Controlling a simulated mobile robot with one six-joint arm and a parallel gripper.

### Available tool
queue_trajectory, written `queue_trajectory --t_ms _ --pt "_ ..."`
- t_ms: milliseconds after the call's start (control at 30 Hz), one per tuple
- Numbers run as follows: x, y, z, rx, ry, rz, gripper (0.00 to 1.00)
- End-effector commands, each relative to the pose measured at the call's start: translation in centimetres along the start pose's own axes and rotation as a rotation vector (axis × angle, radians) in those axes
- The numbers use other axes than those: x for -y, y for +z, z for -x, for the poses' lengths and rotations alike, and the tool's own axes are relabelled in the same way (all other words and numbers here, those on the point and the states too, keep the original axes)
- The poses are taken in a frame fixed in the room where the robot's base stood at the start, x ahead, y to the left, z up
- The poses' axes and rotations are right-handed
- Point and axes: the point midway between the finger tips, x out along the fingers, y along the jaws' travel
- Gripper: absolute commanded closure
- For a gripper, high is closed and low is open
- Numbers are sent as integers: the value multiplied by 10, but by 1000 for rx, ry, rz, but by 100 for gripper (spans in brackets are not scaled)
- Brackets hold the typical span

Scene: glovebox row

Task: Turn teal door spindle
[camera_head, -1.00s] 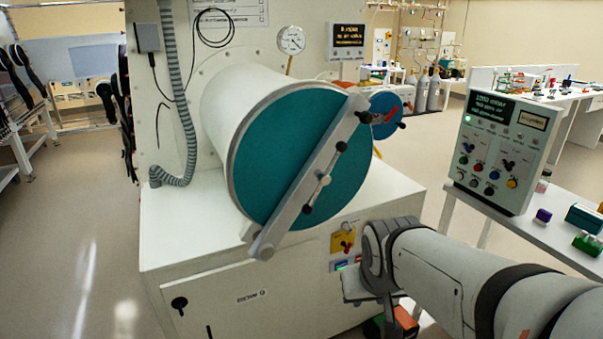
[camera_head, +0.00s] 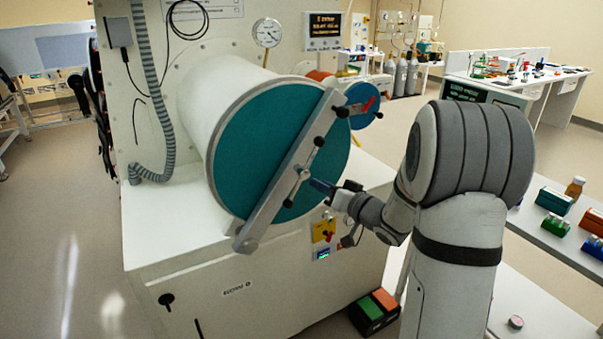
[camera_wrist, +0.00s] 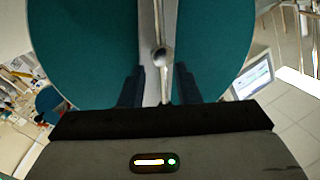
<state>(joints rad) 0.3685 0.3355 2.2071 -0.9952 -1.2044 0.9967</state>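The round teal door (camera_head: 240,150) closes a white cylindrical port, with a grey diagonal bar (camera_head: 262,215) across it. At the bar's middle is the metal spindle (camera_head: 303,174), with thin spokes and dark end knobs. My gripper (camera_head: 325,187) is at the door's lower right, beside the spindle. In the wrist view my gripper (camera_wrist: 160,83) is open, its two dark fingers apart in front of the teal face. The spindle (camera_wrist: 163,57) shows there as a metal ball and rod between the fingers. I cannot tell whether either finger touches the rod.
A pressure gauge (camera_head: 267,32) and grey hose (camera_head: 150,110) are on the panel. A side table (camera_head: 540,235) holds small boxes at right. Open floor lies at left.

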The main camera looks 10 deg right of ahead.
Motion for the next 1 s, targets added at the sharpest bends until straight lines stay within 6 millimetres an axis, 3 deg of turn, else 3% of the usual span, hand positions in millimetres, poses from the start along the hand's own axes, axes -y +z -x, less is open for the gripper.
queue_trajectory --t_ms 533,900,1000 --pt "2 -1 -69 -2 -16 -9 70" --pt "1 0 -77 -3 -14 -9 70" --pt "1 0 -76 -3 -14 -9 78"
